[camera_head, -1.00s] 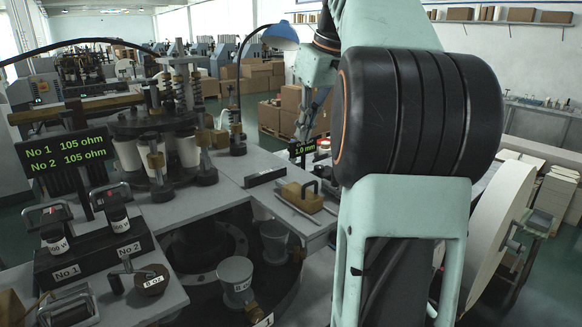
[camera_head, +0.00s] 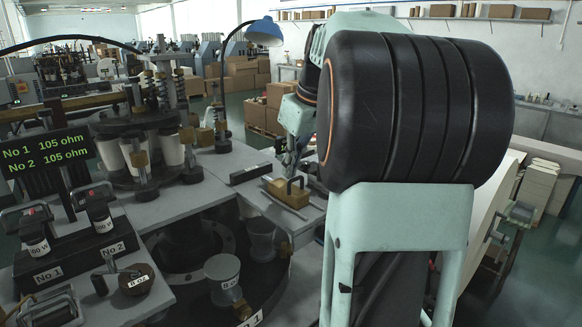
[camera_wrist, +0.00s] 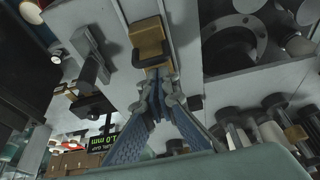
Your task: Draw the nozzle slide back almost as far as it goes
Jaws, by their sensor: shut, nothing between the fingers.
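The nozzle slide (camera_head: 288,193) appears to be the brass-coloured block with an upright black handle (camera_head: 295,182), on a pale plate at the table's corner. In the wrist view the block (camera_wrist: 147,37) and its dark handle (camera_wrist: 152,60) show at upper middle. My gripper (camera_wrist: 160,82) has its fingertips together, empty, close to the handle; I cannot tell whether they touch it. In the head view my gripper (camera_head: 289,160) hangs just behind and above the block, partly hidden by my arm. The 1.0 mm display (camera_wrist: 105,146) shows upside down in the wrist view.
A dark bar (camera_head: 250,174) lies left of the block. A turntable with white cups (camera_head: 222,270) is below the table edge. A blue lamp (camera_head: 264,31) stands behind. A large pale roll (camera_head: 478,240) is at the right, partly behind my arm.

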